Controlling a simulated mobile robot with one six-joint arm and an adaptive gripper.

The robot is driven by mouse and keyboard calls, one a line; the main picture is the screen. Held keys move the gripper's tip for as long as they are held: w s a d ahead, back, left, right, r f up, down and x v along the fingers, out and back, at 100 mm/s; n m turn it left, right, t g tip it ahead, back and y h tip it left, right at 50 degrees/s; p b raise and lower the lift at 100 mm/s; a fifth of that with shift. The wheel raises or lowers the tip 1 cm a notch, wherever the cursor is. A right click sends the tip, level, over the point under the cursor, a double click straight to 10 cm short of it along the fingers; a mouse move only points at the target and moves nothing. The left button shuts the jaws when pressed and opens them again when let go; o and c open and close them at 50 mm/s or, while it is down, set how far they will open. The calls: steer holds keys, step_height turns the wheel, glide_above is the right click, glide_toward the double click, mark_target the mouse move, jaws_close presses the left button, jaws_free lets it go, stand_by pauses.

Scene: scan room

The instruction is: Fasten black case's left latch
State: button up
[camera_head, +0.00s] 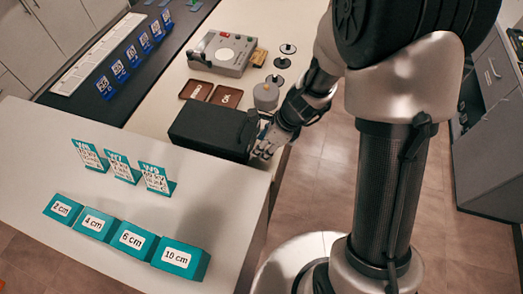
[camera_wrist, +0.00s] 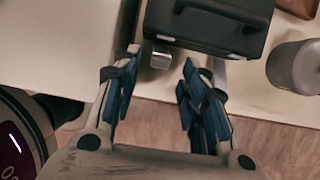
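The black case (camera_head: 210,130) lies closed on the light counter, near its edge. In the wrist view the case (camera_wrist: 262,12) is at the top, with its dark handle (camera_wrist: 220,14) on the near side. A small silver latch (camera_wrist: 160,57) sticks out at the left of that side. The right latch is hard to make out. My gripper (camera_wrist: 160,80) is open and empty, its blue-padded fingers to either side of and just short of the silver latch. In the head view my gripper (camera_head: 263,143) is beside the case's right end, where it hides the latches.
A grey round weight (camera_head: 265,96) stands close behind the case; it also shows in the wrist view (camera_wrist: 295,68). Brown trays (camera_head: 227,96), a grey device (camera_head: 222,52), teal cards (camera_head: 122,168) and labelled teal blocks (camera_head: 132,237) share the surfaces. Floor lies past the edge.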

steer(key=shift+b+x, duration=0.3)
steer(key=shift+x, duration=0.7)
jaws_close()
